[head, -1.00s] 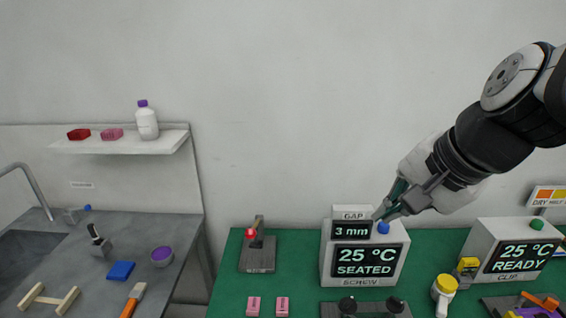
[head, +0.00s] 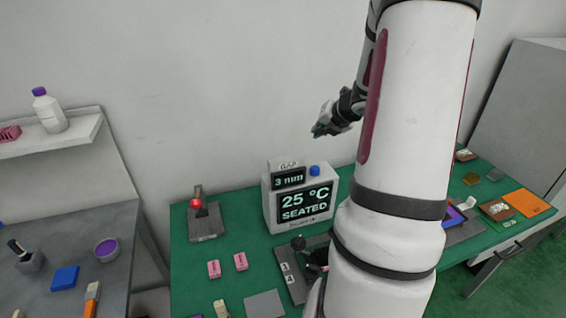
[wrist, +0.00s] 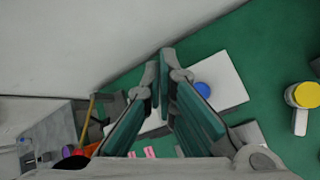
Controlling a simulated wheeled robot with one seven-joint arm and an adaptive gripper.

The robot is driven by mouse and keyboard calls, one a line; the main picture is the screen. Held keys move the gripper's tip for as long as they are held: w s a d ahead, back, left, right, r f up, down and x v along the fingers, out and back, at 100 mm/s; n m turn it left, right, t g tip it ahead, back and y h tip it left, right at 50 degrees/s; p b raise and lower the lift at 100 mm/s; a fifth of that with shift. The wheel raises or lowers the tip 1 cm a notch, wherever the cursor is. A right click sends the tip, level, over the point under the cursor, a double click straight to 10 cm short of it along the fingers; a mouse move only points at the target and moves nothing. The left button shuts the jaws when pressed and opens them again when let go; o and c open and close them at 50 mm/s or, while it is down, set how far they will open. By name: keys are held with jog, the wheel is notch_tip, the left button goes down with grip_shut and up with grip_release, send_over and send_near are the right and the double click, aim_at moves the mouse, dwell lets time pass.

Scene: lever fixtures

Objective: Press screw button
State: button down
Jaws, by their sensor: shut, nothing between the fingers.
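The screw box (head: 291,213) is a pale block on the green table, with a dark screen reading 25 °C SEATED and a small panel above it reading GAP 3 mm. Its blue button (head: 314,170) sits on the top at the right. In the wrist view the button (wrist: 202,89) shows just right of the fingers, on the box's pale top (wrist: 232,82). My gripper (head: 318,131) is shut and empty, above the box and apart from the button in the head view. The fingertips (wrist: 161,62) are close together in the wrist view.
A red-knobbed lever fixture (head: 204,220) stands left of the box. Pink blocks (head: 241,261) and a dark fixture (head: 292,274) lie in front. My arm hides much of the table's right side. A grey counter (head: 100,222) stands at the left.

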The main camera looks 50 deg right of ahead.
jog(key=shift+s+d+f+m, duration=0.15)
jog(key=shift+d+f+m, duration=0.45)
jog(key=shift+m, duration=0.3)
jog(key=shift+f, duration=0.1)
jog(key=b, duration=0.7)
send_over(318, 167)
notch_tip(318, 167, down, 8)
jog(key=shift+r, duration=0.15)
jog(key=shift+f, duration=0.45)
jog(key=shift+f, duration=0.1)
jog(key=shift+f+b, duration=0.3)
jog(key=shift+b, duration=0.1)
